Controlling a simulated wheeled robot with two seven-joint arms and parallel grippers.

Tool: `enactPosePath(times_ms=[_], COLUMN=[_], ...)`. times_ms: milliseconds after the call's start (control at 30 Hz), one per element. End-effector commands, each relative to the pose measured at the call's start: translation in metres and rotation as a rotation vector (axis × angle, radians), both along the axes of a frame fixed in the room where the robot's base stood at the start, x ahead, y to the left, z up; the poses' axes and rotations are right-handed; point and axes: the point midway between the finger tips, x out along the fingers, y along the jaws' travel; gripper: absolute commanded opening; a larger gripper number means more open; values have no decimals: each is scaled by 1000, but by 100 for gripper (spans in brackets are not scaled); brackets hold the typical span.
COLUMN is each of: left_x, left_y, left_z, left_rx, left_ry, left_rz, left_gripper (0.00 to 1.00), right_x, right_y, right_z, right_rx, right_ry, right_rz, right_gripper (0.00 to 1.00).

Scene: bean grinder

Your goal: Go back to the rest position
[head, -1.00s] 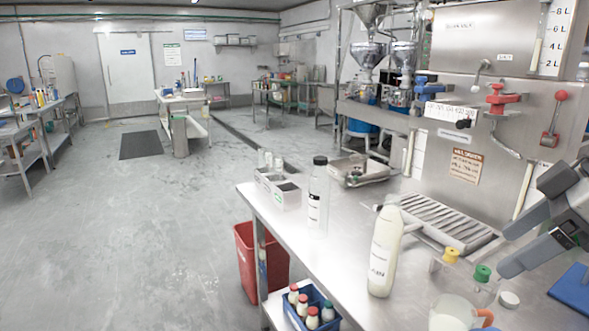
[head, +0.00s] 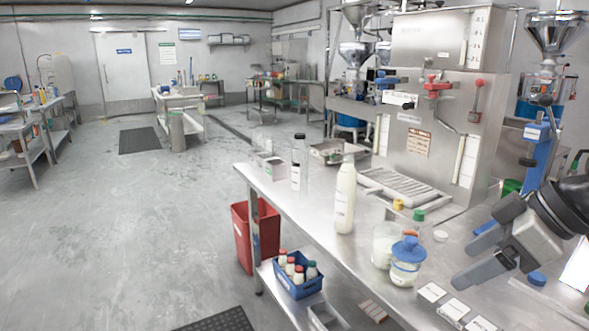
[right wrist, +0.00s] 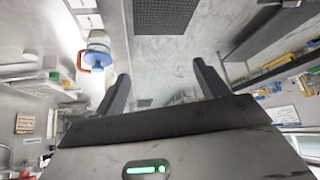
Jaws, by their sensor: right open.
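My right gripper (head: 478,256) is in the lower right of the head view, above the steel counter (head: 330,233). Its fingers are apart with nothing between them. In the right wrist view the two fingers (right wrist: 160,88) are spread, with only floor behind them. A glass jar with a blue lid (head: 405,265) stands on the counter to the left of the gripper, apart from it; it also shows in the right wrist view (right wrist: 97,50). My left gripper is not in view.
A tall milk bottle (head: 345,200), a clear bottle with a black cap (head: 299,165) and a glass pitcher (head: 384,246) stand on the counter. A steel dispenser (head: 440,125) stands behind. A red bin (head: 255,236) and blue crate (head: 297,286) are lower down. Floor at left is open.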

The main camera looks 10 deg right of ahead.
Motion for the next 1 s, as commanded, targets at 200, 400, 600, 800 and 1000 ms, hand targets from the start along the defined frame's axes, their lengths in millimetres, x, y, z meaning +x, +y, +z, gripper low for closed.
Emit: enactPosePath(times_ms=[200,400,600,800,1000], left_x=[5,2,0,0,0], left_y=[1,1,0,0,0], left_z=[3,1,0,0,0], left_rx=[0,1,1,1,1], left_ry=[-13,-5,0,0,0], left_rz=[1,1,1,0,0], left_gripper=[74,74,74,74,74], right_x=[23,29,-20,-82,-105], right_y=[20,54,110,149,162], right_z=[-67,-162,-277,-322,-329], right_rx=[68,156,235,226,204], right_ry=[-25,-67,-148,-228,-266], right_rz=[-56,-156,-342,-474,-511], right_gripper=[73,73,73,73,73])
